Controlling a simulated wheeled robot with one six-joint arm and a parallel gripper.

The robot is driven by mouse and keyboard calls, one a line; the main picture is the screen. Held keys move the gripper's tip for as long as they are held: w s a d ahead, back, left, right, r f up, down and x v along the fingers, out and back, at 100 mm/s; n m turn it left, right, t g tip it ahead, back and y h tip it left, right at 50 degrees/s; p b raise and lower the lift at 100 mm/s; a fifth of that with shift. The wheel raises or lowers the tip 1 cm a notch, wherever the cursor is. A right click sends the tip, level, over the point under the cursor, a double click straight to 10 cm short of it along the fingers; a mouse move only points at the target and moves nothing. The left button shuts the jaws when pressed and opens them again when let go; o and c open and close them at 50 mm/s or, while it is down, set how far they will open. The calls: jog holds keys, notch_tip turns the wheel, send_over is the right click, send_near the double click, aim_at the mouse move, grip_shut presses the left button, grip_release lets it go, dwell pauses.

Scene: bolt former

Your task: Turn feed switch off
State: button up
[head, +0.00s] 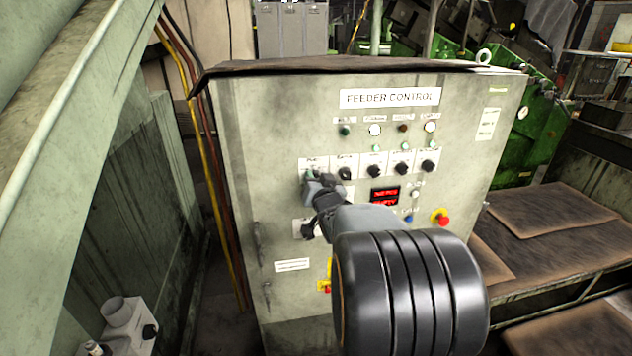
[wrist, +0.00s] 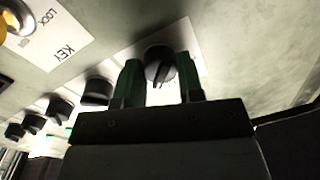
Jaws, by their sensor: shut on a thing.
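The feed switch is a black rotary knob (wrist: 160,66) at the end of a row of similar knobs, seen in the wrist view between my two green fingers. My gripper (wrist: 160,82) is shut on this knob, with one finger on each side of it. In the head view my gripper (head: 313,182) is at the left end of the knob row on the grey feeder control cabinet (head: 260,130). It hides the leftmost knob there. The knob's pointer mark is too small to read.
Other black knobs (head: 374,171) stand in the row to the right, beneath indicator lamps (head: 375,130). My forearm covers the cabinet's lower part. A brown-topped bench (head: 560,205) is at the right.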

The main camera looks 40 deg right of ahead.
jog(key=shift+f, duration=0.15)
jog(key=n+b, duration=0.8)
jog(key=shift+n+g+b, duration=0.3)
dwell(0.5)
jog(key=o, duration=0.9)
jog(key=shift+a, duration=0.15)
